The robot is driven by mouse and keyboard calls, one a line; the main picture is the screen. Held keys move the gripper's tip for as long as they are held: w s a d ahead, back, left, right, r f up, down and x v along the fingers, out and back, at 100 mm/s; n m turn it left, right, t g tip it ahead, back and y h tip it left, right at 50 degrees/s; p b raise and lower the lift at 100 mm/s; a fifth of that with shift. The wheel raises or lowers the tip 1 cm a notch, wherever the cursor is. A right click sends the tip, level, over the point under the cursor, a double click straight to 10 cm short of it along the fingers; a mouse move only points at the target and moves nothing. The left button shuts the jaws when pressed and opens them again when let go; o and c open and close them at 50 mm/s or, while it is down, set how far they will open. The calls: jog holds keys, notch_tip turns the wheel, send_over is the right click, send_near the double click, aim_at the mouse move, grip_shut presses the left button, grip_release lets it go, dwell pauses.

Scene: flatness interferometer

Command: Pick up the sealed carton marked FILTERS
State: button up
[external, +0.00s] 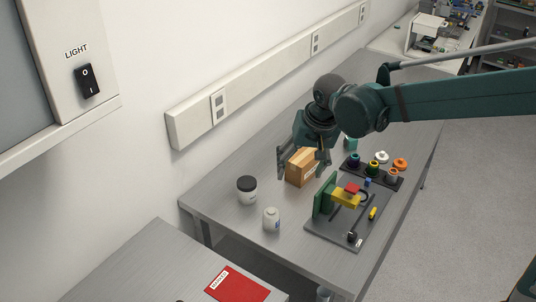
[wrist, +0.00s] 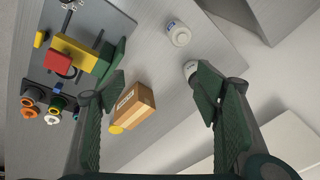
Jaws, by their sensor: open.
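The brown cardboard carton (external: 301,168) stands on the grey table, with a white label on its side whose text I cannot read. It also shows in the wrist view (wrist: 135,106), between the two fingers and close to the left one. My gripper (external: 302,174) is open, with its fingers on either side of the carton in the external view. I cannot tell whether either finger touches it. In the wrist view, the gap between the fingers (wrist: 160,85) is wider than the carton.
A grey plate (external: 330,232) with a green, yellow and red fixture lies in front. A black rack (external: 376,172) with coloured rings is to the right.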

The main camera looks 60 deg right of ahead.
aim_at(305, 154)
jog(key=w+d+f+m+g+p, duration=0.1)
jog(key=w+d+f+m+p, duration=0.1)
jog(key=d, duration=0.5)
jog(key=w+d+f+m+g+p, duration=0.1)
jog(key=w+d+f+m+p, duration=0.2)
jog(key=w+d+f, duration=0.2)
jog(key=w+d+f+m+p, duration=0.3)
jog(key=d+f, duration=0.2)
jog(key=d, duration=0.5)
jog(key=shift+w+g+y, duration=0.35)
jog(key=shift+g+y, duration=0.05)
jog(key=shift+d+f, duration=0.55)
jog(key=shift+d, duration=0.05)
jog(key=shift+f, duration=0.1)
jog(key=shift+f+p, duration=0.3)
jog(key=shift+f, duration=0.9)
jog(key=shift+f+p, duration=0.35)
jog(key=shift+f, duration=2.25)
